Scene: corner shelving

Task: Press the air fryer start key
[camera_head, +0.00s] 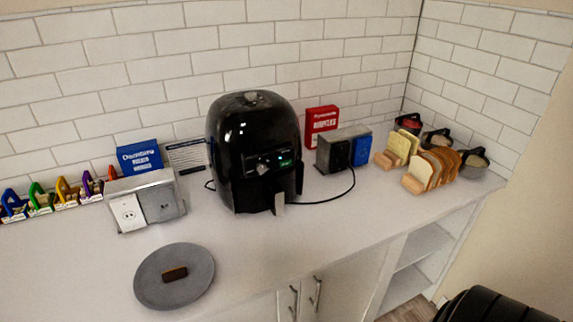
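The black air fryer (252,125) stands upright on the white counter, against the tiled wall near the middle of the camera_head view. Its front has a dark control panel (275,162) with a small lit green display (285,162) and a knob-like part. The start key is too small to make out. A grey handle-like piece (279,203) sits low on its front. Neither of my grippers is in view.
A grey plate (174,276) with a small brown bar lies at the front left. A grey outlet box (146,200) stands left of the fryer, another box (342,149) to its right. A black cord (325,199) curves across the counter. Bread slices (432,169) stand right.

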